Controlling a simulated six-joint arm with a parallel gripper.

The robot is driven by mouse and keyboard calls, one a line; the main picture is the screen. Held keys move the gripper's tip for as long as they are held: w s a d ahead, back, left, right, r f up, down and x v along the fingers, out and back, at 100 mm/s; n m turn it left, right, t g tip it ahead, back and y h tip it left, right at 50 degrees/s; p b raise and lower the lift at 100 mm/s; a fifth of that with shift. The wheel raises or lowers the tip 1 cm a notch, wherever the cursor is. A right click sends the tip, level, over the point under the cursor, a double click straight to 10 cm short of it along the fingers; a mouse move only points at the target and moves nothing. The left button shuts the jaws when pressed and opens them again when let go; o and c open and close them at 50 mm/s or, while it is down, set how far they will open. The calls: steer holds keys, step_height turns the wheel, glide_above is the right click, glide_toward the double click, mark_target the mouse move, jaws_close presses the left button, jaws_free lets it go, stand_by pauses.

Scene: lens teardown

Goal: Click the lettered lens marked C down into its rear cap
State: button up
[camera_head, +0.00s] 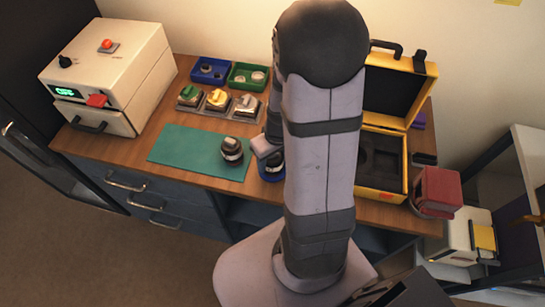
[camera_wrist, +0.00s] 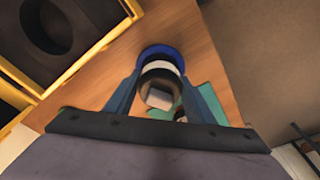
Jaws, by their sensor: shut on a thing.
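My gripper (camera_head: 266,148) is low over the wooden bench, just right of the green mat, partly hidden by my arm. In the wrist view my gripper (camera_wrist: 162,78) is shut on a dark lens (camera_wrist: 158,73) with a pale band. A blue round rear cap (camera_wrist: 164,50) shows around the lens's far end; in the head view the blue cap (camera_head: 268,177) stands on the bench under the gripper. I cannot tell whether the lens is fully seated. No letter is readable. A second dark lens (camera_head: 231,152) with a white band stands upright on the mat.
The green mat (camera_head: 185,146) lies left of the gripper. Behind it are a grey tray (camera_head: 203,107) with several small parts, a blue bin (camera_head: 209,70) and a green bin (camera_head: 247,76). A white machine (camera_head: 105,75) is at left; an open yellow case (camera_head: 396,197) is at right.

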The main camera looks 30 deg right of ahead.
steer(key=shift+w+r+p, duration=0.1)
steer(key=shift+r+p, duration=2.3)
steer(key=shift+r, duration=0.55)
steer(key=shift+d, duration=0.15)
